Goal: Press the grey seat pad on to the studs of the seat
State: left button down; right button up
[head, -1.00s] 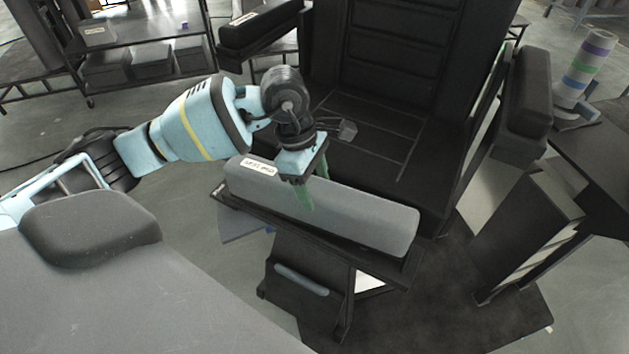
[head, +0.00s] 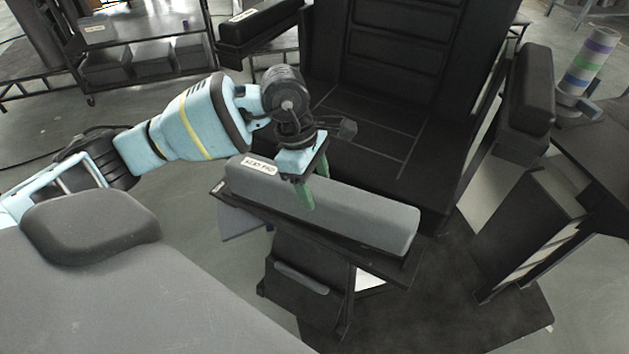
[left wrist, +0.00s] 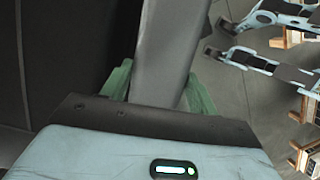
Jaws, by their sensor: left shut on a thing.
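The grey seat pad (head: 345,212) is a long block with a white label, lying along the front edge of the black seat (head: 375,135). My left gripper (head: 315,190) is shut across the pad's thickness, its green fingers on either side. The left wrist view shows the pad (left wrist: 168,60) running between the green fingers (left wrist: 160,90). The pad's underside is hidden, and I cannot make out any studs or tell whether it touches the seat. My right gripper is not in view.
Black armrests stand at the left (head: 262,28) and right (head: 530,90) of the seat, with a tall backrest (head: 405,40) behind. A black footrest part (head: 305,285) hangs below the front edge. A shelf rack (head: 140,45) stands at the far left.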

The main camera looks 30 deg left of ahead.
pick_arm(q)
jog(key=shift+s+f, duration=0.1)
jog(key=shift+f, duration=0.1)
jog(key=shift+c, duration=1.6)
grip_release()
jog(key=shift+o, duration=0.3)
jog(key=shift+o, duration=1.3)
jog(key=shift+r, duration=0.1)
jog(key=shift+w+r, duration=0.2)
jog(key=shift+r, duration=0.1)
